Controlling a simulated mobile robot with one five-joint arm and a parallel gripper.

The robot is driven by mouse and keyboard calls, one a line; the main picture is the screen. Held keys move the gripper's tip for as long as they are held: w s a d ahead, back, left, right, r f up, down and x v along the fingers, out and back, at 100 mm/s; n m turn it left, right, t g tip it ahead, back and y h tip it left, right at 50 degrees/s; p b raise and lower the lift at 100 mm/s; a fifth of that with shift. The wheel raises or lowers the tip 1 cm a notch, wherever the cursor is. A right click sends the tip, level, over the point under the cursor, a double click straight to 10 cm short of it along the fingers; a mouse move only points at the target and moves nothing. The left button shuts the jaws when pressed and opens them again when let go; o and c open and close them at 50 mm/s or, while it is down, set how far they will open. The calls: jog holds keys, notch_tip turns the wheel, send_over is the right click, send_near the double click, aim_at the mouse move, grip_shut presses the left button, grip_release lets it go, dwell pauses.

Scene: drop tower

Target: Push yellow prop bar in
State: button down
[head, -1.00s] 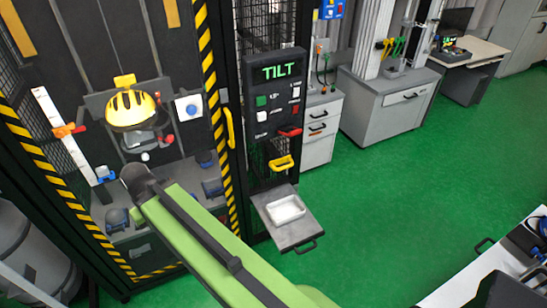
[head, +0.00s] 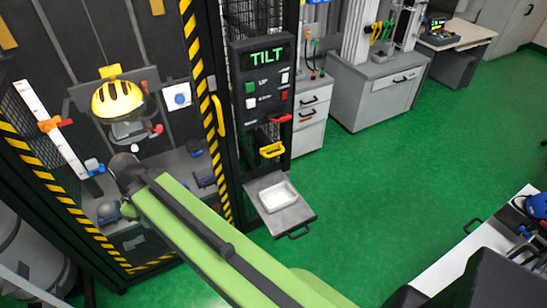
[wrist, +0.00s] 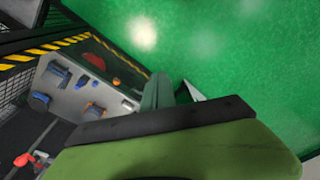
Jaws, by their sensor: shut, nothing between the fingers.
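A yellow U-shaped bar (head: 272,150), which looks like the prop bar, sticks out low on the black control post, below a red handle (head: 280,119). My gripper (wrist: 165,92) shows in the wrist view as fingers close together, shut and empty. In the head view my green arm reaches left across the front of the tower, and its dark joint covers the gripper. The arm's visible end is left of the yellow bar and well apart from it. The bar is not recognisable in the wrist view.
The control panel (head: 265,85) reads TILT. A grey shelf with a white tray (head: 279,197) juts out below the bar. A yellow door handle (head: 218,116) is on the striped frame. A yellow helmet (head: 118,99) hangs inside the tower.

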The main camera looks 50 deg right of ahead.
jog(key=w+d+f+n+t+y+b, duration=0.15)
jog(key=d+n, duration=0.25)
jog(key=d, duration=0.8)
jog(key=w+d+r+n+t+y+b, duration=0.1)
jog(key=w+d+n+t+b, duration=0.3)
jog(key=d, duration=0.8)
jog(key=s+d+f+m+h+b, duration=0.1)
jog(key=s+d+m, duration=0.1)
jog(key=s+d, duration=0.8)
jog(key=s+d+f+m+t+h+b, duration=0.1)
jog(key=s+d+f+m+h+b, duration=0.1)
jog(key=s+d, duration=0.9)
jog(key=d+m, duration=0.1)
jog(key=d, duration=0.6)
jog(key=shift+s+d, duration=0.15)
jog(key=shift+d, duration=0.05)
jog(key=shift+t, duration=0.25)
